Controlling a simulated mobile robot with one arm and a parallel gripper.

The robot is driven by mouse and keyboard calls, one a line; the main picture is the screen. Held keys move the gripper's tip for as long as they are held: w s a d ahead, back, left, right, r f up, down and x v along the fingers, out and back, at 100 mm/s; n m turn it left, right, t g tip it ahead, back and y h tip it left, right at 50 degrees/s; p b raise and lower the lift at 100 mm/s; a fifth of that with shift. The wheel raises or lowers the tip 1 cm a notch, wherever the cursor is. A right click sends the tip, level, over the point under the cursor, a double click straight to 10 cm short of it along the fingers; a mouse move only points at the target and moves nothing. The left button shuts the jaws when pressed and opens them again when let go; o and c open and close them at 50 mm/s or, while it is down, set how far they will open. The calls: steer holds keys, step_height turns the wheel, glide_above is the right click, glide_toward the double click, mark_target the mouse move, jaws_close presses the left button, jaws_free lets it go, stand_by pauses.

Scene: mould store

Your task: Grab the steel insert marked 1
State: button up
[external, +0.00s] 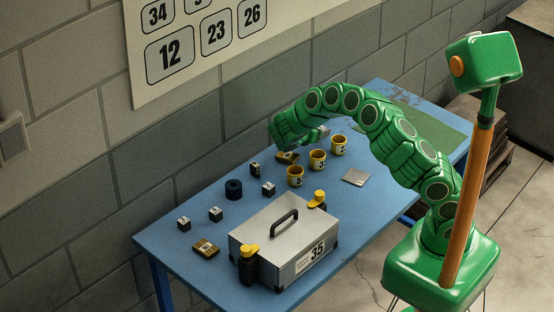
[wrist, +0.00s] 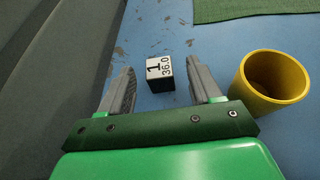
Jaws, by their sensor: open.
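The steel insert marked 1 (wrist: 160,73) is a small block with a pale top reading "1" and "36.0" and dark sides. In the wrist view it stands on the blue table, ahead of my gripper (wrist: 163,88) and roughly centred between the two grey fingers. The fingers are apart, with nothing held between them. In the external view my gripper (external: 318,136) is low over the far part of the table, and a small block (external: 324,130) shows close beside it. Whether the fingers overlap the insert in height cannot be told.
A yellow cup (wrist: 270,82) stands close to the right finger. More yellow cups (external: 317,160), small dark blocks (external: 215,214), a dark ring (external: 233,189) and a metal case (external: 284,245) stand on the table (external: 165,238). A green mat (external: 430,130) lies at the far end; the wall borders the left.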

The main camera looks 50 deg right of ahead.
mark_target(320, 128)
steer(key=shift+x, duration=1.85)
jaws_close()
steer(key=shift+r, duration=0.1)
steer(key=shift+r, duration=0.8)
steer(key=s+a+r, duration=0.4)
steer(key=s+r, duration=0.7)
steer(key=s, duration=0.2)
